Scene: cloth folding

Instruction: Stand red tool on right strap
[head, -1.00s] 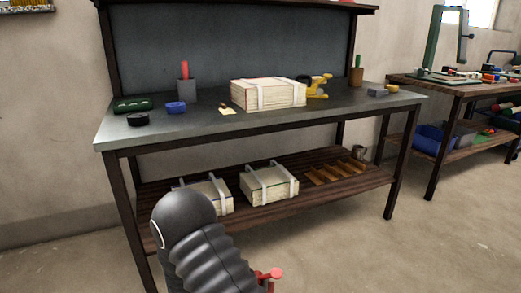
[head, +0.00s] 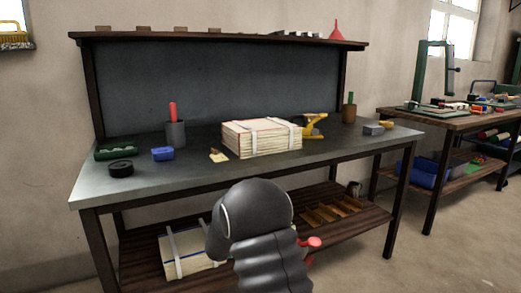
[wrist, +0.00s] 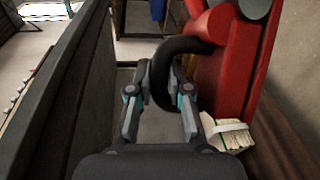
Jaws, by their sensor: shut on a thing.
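A bundle of papers (head: 236,143) with white straps lies on the workbench, its right strap (head: 293,133) running over the top. In the wrist view my gripper (wrist: 170,92) is shut on the black curved handle (wrist: 180,47) of the red tool (wrist: 222,75). The tool's red body extends to the right of the fingers. In the head view a red part of it (head: 309,243) shows beside my dark arm, below the bench top. The arm hides my gripper there. A strapped bundle (wrist: 229,134) shows below the tool in the wrist view; I cannot tell which one.
The grey workbench (head: 110,190) also holds a yellow tool (head: 313,126), a grey cup (head: 175,134), a blue box (head: 162,153) and a black puck (head: 121,167). Another strapped bundle (head: 180,255) is on the lower shelf. The bench's front edge is close to my arm.

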